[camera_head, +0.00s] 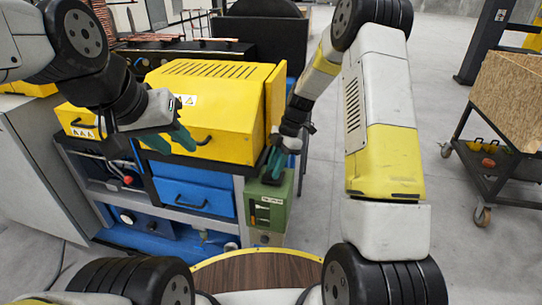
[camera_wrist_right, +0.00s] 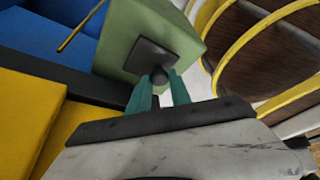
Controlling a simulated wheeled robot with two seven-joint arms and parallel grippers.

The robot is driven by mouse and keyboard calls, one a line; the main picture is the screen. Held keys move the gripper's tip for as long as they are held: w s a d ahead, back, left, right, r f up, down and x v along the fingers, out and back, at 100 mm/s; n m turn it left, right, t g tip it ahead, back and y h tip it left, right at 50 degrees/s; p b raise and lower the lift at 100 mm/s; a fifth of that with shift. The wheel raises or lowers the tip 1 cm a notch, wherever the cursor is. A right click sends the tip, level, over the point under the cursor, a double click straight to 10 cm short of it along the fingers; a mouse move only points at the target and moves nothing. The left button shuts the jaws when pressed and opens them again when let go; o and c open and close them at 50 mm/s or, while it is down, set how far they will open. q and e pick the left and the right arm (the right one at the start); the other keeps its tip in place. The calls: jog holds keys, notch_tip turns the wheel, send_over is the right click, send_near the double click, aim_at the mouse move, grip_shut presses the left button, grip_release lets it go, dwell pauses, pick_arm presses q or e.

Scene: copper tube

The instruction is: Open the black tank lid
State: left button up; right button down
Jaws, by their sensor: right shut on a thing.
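The green tank (camera_head: 268,213) hangs at the right front corner of the blue and yellow machine; it also shows in the right wrist view (camera_wrist_right: 122,30). Its black lid (camera_wrist_right: 150,57) is a square-looking cap on the tank's top. My right gripper (camera_head: 274,165) reaches down over the tank top. In the right wrist view its teal fingertips (camera_wrist_right: 161,78) are shut on the lid, which still sits against the tank. My left gripper (camera_head: 172,142) has its teal fingers apart and empty, in front of the yellow cover.
The yellow machine cover (camera_head: 215,95) with a black handle (camera_head: 205,139) stands close behind and left of the tank. A cart with a wooden box (camera_head: 510,100) stands at the right. Clear floor lies between the tank and the cart.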

dwell(0.8)
jog(key=shift+w+d+r+g+y, duration=0.15)
jog(key=shift+w+r+g+y, duration=0.15)
jog(key=shift+w+g, duration=0.45)
jog(key=shift+w+d+r+m+g+y, duration=0.15)
jog(key=shift+w+r+g+y, duration=0.1)
jog(key=shift+g, duration=0.35)
jog(key=shift+w+r+m+g+y, duration=0.1)
jog(key=shift+r+m+g+y, duration=0.1)
jog(key=shift+g, duration=0.35)
jog(key=c, duration=1.2)
grip_release()
jog(key=shift+v, duration=3.85)
